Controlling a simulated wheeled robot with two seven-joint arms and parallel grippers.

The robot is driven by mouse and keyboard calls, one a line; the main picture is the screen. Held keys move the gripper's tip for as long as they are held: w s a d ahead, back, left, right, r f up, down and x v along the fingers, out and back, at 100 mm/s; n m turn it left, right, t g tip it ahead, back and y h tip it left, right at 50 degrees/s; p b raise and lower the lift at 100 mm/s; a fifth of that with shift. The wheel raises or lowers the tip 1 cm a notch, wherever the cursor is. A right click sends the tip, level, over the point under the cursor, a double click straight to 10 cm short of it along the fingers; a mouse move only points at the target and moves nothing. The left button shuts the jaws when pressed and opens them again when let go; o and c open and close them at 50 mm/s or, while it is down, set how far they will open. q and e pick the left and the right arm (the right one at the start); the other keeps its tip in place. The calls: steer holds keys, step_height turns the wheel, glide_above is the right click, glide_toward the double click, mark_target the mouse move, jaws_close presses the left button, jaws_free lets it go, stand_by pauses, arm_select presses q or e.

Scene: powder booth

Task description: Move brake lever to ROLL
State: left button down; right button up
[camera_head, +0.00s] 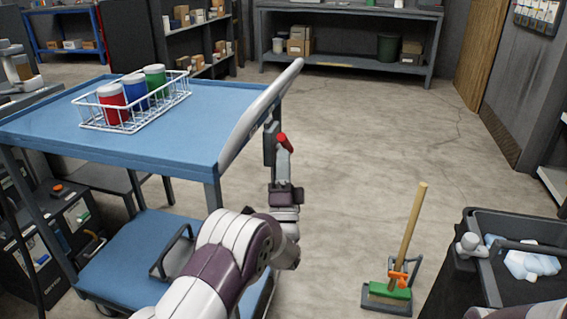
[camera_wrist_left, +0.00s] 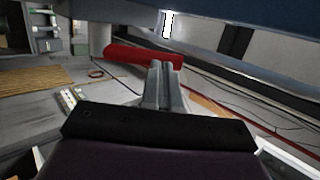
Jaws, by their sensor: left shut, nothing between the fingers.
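The blue cart (camera_head: 190,150) stands at the left, with a pale push handle (camera_head: 262,112) along its right end. The brake lever's red grip (camera_head: 282,139) shows just below and right of that handle, beside a dark bracket (camera_head: 270,143). In the left wrist view the red lever (camera_wrist_left: 140,57) lies across the picture just beyond the fingertips. My left gripper (camera_head: 283,160) is shut and empty, with its fingertips (camera_wrist_left: 165,68) close against or just short of the lever; contact cannot be told. No ROLL marking is readable. My right gripper is not in view.
A wire basket (camera_head: 130,118) with red, blue and green jars sits on the cart top. A broom in a dustpan (camera_head: 388,297) stands on the floor at right, near a dark bin cart (camera_head: 520,222). Shelves (camera_head: 350,65) line the back. The middle floor is clear.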

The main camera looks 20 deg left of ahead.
mark_target(285, 140)
arm_select(q)
steer(key=shift+w+a+r, duration=0.1)
steer(key=shift+w+r, duration=0.25)
steer(key=shift+r+p, duration=0.35)
steer(key=shift+p, duration=0.3)
steer(key=r+m+g+h+p, duration=0.1)
steer(key=p, duration=0.3)
steer(key=w+r+g+h+p, duration=0.1)
steer(key=r+g+p, duration=0.1)
steer(key=p, duration=0.3)
steer(key=shift+r+m+p, duration=0.3)
steer(key=shift+m, duration=0.1)
steer(key=w+g+p, duration=0.1)
steer(key=p, duration=0.1)
steer(key=r+g+h+p, duration=0.1)
steer(key=g+p, duration=0.1)
steer(key=p, duration=0.1)
steer(key=w+m+g+p, duration=0.1)
steer(key=p, duration=0.2)
steer(key=shift+w+r, duration=0.25)
steer(key=shift+w, duration=0.1)
steer(key=shift+w+p, duration=0.55)
steer(key=shift+d+x, duration=0.15)
steer(key=shift+x, duration=0.6)
steer(key=shift+d+x, duration=0.15)
steer(key=shift+x, duration=0.6)
steer(key=shift+w, duration=0.15)
